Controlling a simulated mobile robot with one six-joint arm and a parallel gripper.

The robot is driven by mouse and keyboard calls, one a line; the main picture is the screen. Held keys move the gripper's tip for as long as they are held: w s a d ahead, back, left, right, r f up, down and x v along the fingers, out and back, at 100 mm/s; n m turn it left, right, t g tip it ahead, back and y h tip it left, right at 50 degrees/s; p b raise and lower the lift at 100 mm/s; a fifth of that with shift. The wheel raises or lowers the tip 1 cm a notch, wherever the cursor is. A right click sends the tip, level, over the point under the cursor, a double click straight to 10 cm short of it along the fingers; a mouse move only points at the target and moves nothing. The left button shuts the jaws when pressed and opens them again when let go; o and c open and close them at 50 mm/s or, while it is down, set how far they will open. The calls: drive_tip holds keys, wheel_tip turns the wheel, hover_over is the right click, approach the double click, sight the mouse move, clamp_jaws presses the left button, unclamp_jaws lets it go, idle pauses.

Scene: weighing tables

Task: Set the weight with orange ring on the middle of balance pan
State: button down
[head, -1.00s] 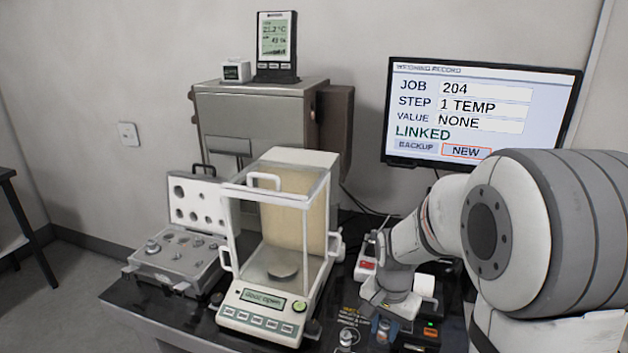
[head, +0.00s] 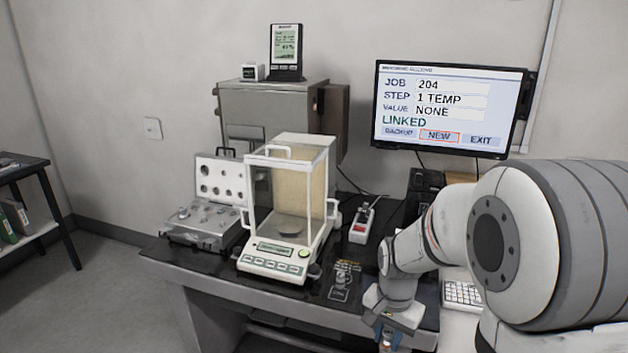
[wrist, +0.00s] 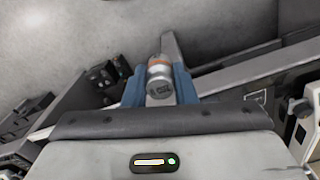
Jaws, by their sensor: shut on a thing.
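My gripper (head: 388,338) is low in the head view, in front of the table's front edge and to the right of the balance. In the wrist view its blue fingers are shut on a small metal weight with an orange ring (wrist: 160,84). In the head view the weight is small at the bottom edge. The balance (head: 275,262) stands on the dark table, with a glass draft shield around its round pan (head: 287,226). The pan looks empty. I cannot tell whether the shield's sides are open.
An open weight case (head: 192,240) stands left of the balance.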

drive_tip(key=shift+s+f, duration=0.2)
drive_tip(key=shift+f, duration=0.05)
drive_tip(key=w+f+n, duration=0.3)
drive_tip(key=f, duration=0.4)
drive_tip(key=w+f+n, duration=0.4)
drive_tip(key=f, duration=0.3)
drive_tip(key=shift+w+f, duration=0.25)
drive_tip(key=shift+d, duration=0.1)
drive_tip(key=shift+d, duration=0.1)
